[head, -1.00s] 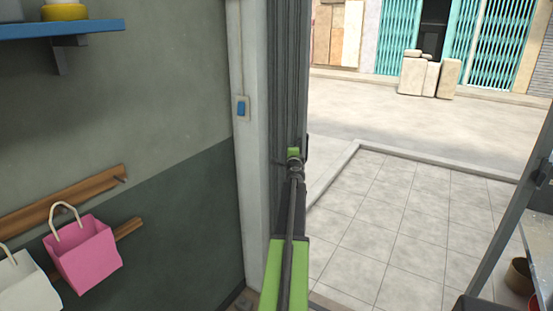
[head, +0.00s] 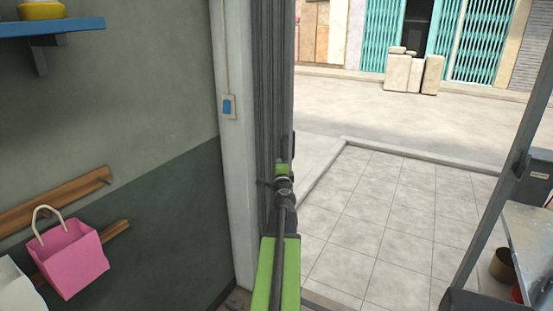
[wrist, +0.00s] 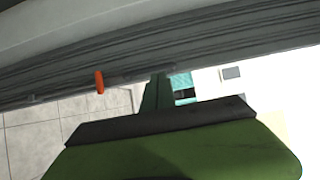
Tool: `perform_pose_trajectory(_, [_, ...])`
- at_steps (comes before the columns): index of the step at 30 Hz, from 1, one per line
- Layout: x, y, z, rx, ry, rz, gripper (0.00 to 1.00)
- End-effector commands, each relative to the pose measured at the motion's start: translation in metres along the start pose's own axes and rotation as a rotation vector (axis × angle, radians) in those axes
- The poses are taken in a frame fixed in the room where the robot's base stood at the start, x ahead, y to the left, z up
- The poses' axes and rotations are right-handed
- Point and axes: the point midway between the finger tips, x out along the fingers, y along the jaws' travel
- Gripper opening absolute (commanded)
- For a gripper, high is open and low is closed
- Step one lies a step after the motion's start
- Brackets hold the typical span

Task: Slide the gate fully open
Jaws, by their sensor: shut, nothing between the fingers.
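The gate (head: 270,90) is a grey, ribbed, folded stack standing upright against the pale post at the left of the doorway. It also runs across the upper part of the wrist view (wrist: 210,55). A small orange piece (wrist: 99,82) shows at its lower edge there. My gripper (head: 284,168) is at the end of my green arm, close beside the gate's doorway-side edge. It is shut with nothing in it. Its fingertips are mostly hidden behind my wrist, and I cannot tell whether they touch the gate.
The doorway beside the gate stands clear over a tiled floor (head: 375,215). A wall with a blue switch (head: 228,106), a shelf (head: 50,27) and a pink bag (head: 70,258) is at left. A metal frame (head: 495,200) and counter (head: 533,240) are at right.

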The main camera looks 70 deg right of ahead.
Motion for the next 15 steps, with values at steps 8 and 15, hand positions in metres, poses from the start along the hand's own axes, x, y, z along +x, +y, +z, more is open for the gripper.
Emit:
perform_pose_trajectory(8, [-0.012,0.000,-0.002,0.006,0.002,0.000,0.08])
perform_pose_trajectory(15, [-0.011,0.000,-0.036,0.514,0.141,-0.038,0.36])
